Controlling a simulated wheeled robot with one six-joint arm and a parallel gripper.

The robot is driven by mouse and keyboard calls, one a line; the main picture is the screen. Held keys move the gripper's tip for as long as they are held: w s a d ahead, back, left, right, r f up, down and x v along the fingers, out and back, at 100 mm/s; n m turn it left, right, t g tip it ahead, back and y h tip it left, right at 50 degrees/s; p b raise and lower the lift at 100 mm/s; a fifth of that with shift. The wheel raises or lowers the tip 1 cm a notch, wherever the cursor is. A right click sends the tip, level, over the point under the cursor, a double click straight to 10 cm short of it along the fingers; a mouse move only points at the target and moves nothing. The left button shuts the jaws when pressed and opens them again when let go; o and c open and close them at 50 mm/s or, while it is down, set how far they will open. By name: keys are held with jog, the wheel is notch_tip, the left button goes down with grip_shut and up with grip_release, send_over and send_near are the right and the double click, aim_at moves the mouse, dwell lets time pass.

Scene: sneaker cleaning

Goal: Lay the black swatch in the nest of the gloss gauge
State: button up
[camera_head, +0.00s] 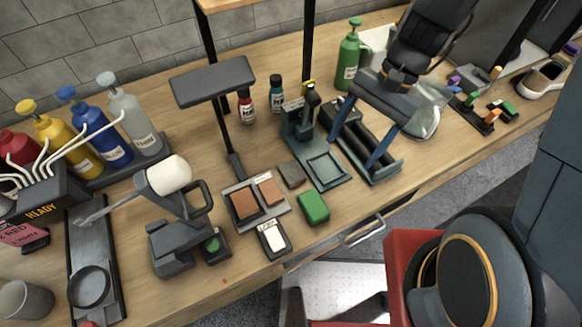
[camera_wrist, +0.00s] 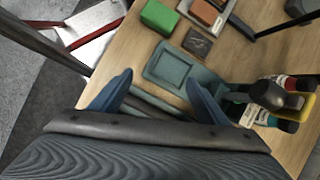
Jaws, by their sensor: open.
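A small dark square (camera_head: 291,175), the closest match for the black swatch, lies flat on the bench left of the gloss gauge. It also shows in the wrist view (camera_wrist: 198,43). The gloss gauge (camera_head: 324,168) is teal, with a square recessed nest in its base and an upright head behind. The nest looks empty, and its frame shows in the wrist view (camera_wrist: 154,73). My gripper (camera_head: 352,143) is open and empty, its blue fingers pointing down over the dark trough right of the gauge. In the wrist view my gripper (camera_wrist: 159,78) has the nest beyond its fingertips.
A green block (camera_head: 313,206) and a tray (camera_head: 231,190) with brown swatches are near the dark square. A white-topped black item (camera_head: 273,237) lies at the front edge. A lamp stand (camera_head: 228,130) and small bottles (camera_head: 246,105) rise behind. A dark trough (camera_head: 383,172) adjoins the gauge.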

aim_at(295, 171)
jog(key=a+m+y, duration=0.1)
jog(key=a, duration=0.1)
jog(key=a+m+g+y+p, duration=0.1)
jog(key=a, duration=0.1)
jog(key=a+m+y, duration=0.1)
jog(key=a+m, duration=0.1)
jog(key=shift+w+a+f, duration=0.15)
jog(key=shift+w+f, duration=0.1)
jog(key=shift+f, duration=0.15)
jog(key=shift+a+f+m, duration=0.2)
jog(key=shift+a+m, duration=0.1)
jog(key=shift+p+x, duration=1.45)
jog(key=shift+x, duration=2.2)
jog(key=shift+a+r, duration=0.1)
jog(key=shift+a, duration=0.1)
jog(key=c, duration=1.2)
jog(key=shift+r, duration=0.1)
